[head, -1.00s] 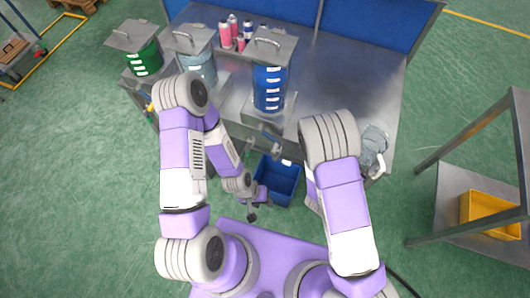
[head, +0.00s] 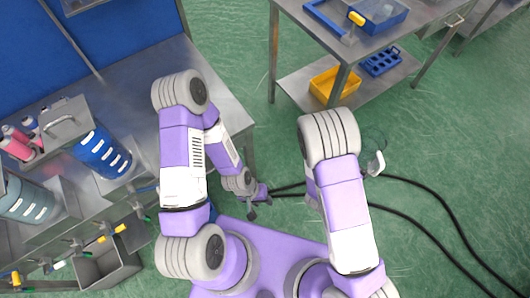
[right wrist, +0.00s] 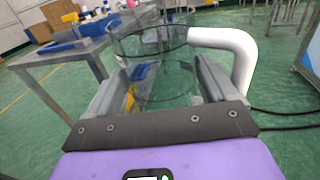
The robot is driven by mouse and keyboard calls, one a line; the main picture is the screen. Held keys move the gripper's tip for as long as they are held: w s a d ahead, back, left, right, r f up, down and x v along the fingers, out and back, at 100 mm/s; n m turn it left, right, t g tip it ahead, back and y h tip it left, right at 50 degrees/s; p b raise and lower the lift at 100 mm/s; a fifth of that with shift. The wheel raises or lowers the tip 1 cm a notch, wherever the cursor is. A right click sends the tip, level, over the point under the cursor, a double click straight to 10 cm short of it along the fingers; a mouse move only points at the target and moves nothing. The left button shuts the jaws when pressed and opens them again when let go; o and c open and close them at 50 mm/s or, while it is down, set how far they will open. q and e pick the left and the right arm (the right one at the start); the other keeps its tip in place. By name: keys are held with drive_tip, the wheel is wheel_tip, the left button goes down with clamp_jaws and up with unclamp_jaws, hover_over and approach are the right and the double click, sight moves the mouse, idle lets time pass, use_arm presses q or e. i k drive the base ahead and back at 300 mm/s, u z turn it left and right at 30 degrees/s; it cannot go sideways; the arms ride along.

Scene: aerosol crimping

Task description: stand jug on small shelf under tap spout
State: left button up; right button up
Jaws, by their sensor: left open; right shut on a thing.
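The jug (right wrist: 150,42) is clear with a white handle, upright in the right wrist view. My right gripper (right wrist: 160,88) is shut on its body, one finger on each side, with the handle to the right. In the head view the white handle (head: 377,164) shows beside my right forearm, above open floor; that gripper is mostly hidden. My left gripper (head: 258,201) is open and empty near the bench's right end. I cannot clearly make out a small shelf.
A steel bench (head: 215,90) with pink bottles (head: 15,147) is at the left. A steel table (head: 380,40) with a yellow bin (head: 335,85) underneath is at the upper right. Black cables (head: 430,195) cross the floor.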

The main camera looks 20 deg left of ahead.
sight(137, 241)
drive_tip(key=z, duration=0.75)
drive_tip(key=k, duration=2.85)
drive_tip(key=u, duration=2.25)
drive_tip(key=i, duration=0.5)
drive_tip(key=u, duration=0.05)
